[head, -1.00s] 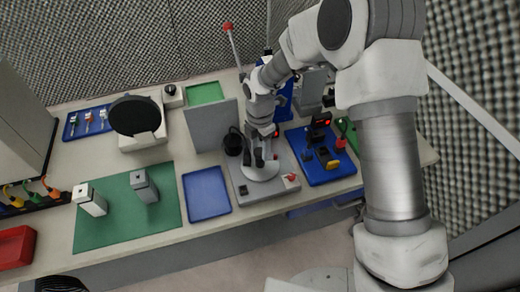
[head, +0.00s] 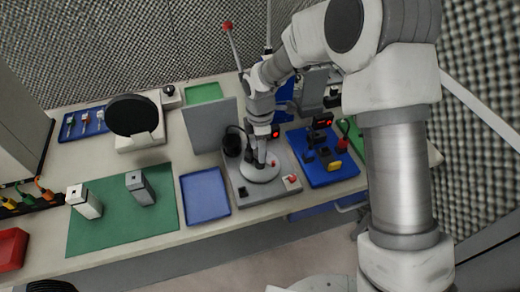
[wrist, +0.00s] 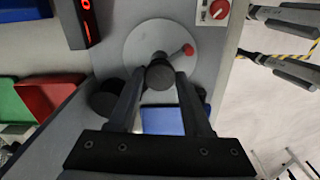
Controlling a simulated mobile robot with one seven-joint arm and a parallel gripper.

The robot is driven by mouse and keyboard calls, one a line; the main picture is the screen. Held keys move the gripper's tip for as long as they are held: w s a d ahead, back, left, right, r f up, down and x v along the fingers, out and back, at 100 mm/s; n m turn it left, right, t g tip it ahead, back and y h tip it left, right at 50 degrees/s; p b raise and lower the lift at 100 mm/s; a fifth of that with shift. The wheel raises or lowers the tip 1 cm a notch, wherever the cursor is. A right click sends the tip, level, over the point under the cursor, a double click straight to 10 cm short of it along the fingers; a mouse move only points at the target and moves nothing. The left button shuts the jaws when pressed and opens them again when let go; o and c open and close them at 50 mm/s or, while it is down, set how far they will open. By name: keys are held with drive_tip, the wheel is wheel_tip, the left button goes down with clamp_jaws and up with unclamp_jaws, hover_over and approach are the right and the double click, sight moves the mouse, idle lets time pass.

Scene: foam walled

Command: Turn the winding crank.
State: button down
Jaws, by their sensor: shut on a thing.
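The winding crank is a pale round disc (head: 262,174) on a grey base unit (head: 240,190), in the head view just right of the blue tray. The wrist view shows the disc (wrist: 140,42) with a dark round knob (wrist: 160,76) near its edge and a red-tipped piece (wrist: 188,49) beside it. My gripper (wrist: 160,82) has its fingers on both sides of the dark knob and is shut on it. In the head view my gripper (head: 258,160) points down over the disc. My wrist hides part of the unit.
A grey upright panel (head: 211,125) stands left of the crank. A box with a red display (wrist: 83,20) is close to the disc. A blue board with fixtures (head: 322,170) lies to the right. A blue tray (head: 205,195) and green mat (head: 110,230) lie left.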

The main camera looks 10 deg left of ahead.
drive_tip(key=shift+m+b, duration=1.3)
drive_tip(key=shift+m, duration=1.8)
drive_tip(key=shift+m+b, duration=0.95)
drive_tip(key=shift+m, duration=2.15)
drive_tip(key=shift+m+b, duration=0.5)
drive_tip(key=shift+m, duration=5.5)
drive_tip(key=shift+r+m+p, duration=0.1)
drive_tip(key=shift+m+p, duration=0.35)
drive_tip(key=shift+m, duration=2.65)
drive_tip(key=shift+m+p, duration=1.2)
drive_tip(key=shift+m, duration=1.9)
drive_tip(key=shift+m+p, duration=1.65)
drive_tip(key=shift+m, duration=1.15)
drive_tip(key=shift+m+p, duration=2.15)
drive_tip(key=shift+m, duration=1.05)
